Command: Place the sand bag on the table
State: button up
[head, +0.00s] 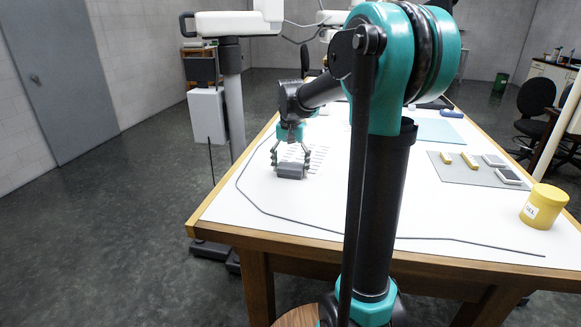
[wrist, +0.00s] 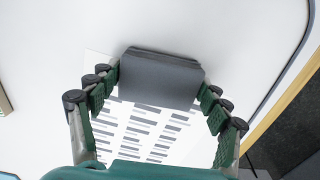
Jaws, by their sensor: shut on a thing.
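The sand bag is a dark grey block (head: 291,171) near the table's left edge in the head view. It also shows in the wrist view (wrist: 160,80), at the top centre between the fingers. My gripper (head: 290,160) is shut on the sand bag, with green-padded fingers at its two sides. The bag is over or on the white table (head: 320,215), by a printed paper sheet (wrist: 150,130). I cannot tell whether its underside touches the surface.
A thin dark cable (head: 262,209) runs along the table's left and front. A yellow jar (head: 543,206) stands at the right front. A grey mat (head: 470,172) holds small yellow and white pieces. A pale blue mat (head: 438,131) lies farther back.

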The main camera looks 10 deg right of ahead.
aim_at(291, 166)
jog(key=o, duration=1.4)
jog(key=shift+r, duration=0.1)
notch_tip(291, 166, up, 12)
